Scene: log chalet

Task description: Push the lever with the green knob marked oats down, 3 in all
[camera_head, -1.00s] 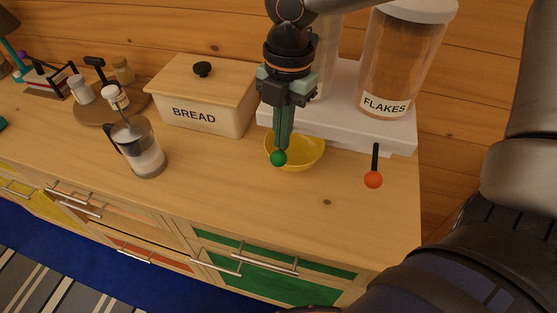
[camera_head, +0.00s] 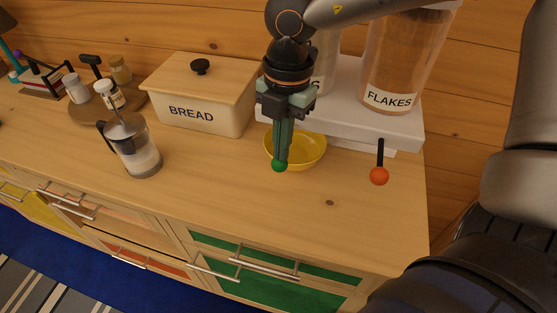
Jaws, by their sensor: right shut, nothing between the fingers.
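The green knob (camera_head: 280,165) shows just below the fingertips of my right gripper (camera_head: 281,157). The right gripper points down over it, shut and empty, and seems to touch the knob or hang just above it. The lever's arm and the oats marking are hidden behind the gripper. A yellow bowl (camera_head: 314,150) stands on the counter behind and to the right of the knob. The white dispenser base (camera_head: 350,120) is behind the gripper; one dispenser (camera_head: 327,60) is mostly covered by my arm. My left gripper is not in view.
A second lever with an orange-red knob (camera_head: 379,176) is on the right, under the FLAKES dispenser (camera_head: 400,55). A bread box (camera_head: 200,95) stands left of the gripper. A glass jug (camera_head: 135,150) is farther left. The counter front is clear.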

